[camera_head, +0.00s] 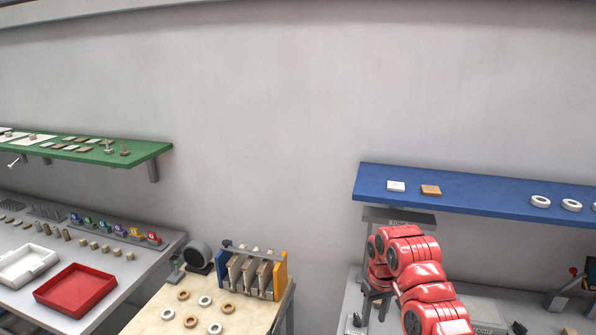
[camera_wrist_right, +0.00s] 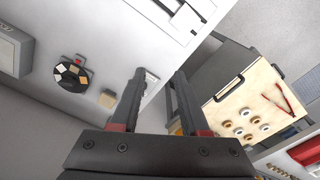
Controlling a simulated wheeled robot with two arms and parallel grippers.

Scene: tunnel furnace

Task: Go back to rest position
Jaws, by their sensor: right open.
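My right arm is red and comes in from the lower right in the head view. My right gripper (camera_head: 376,303) is dark and hangs in front of the grey table at the right, partly hidden by the arm. In the right wrist view my right gripper (camera_wrist_right: 161,74) has its two dark fingers apart, with nothing between them. My left gripper and arm do not show in either view.
A blue shelf (camera_head: 470,187) is just above my right arm. A wooden-topped table (camera_head: 150,311) with several rings and a rack (camera_head: 262,272) stands at centre. A green shelf (camera_head: 140,153) and a red tray (camera_head: 76,288) are at left.

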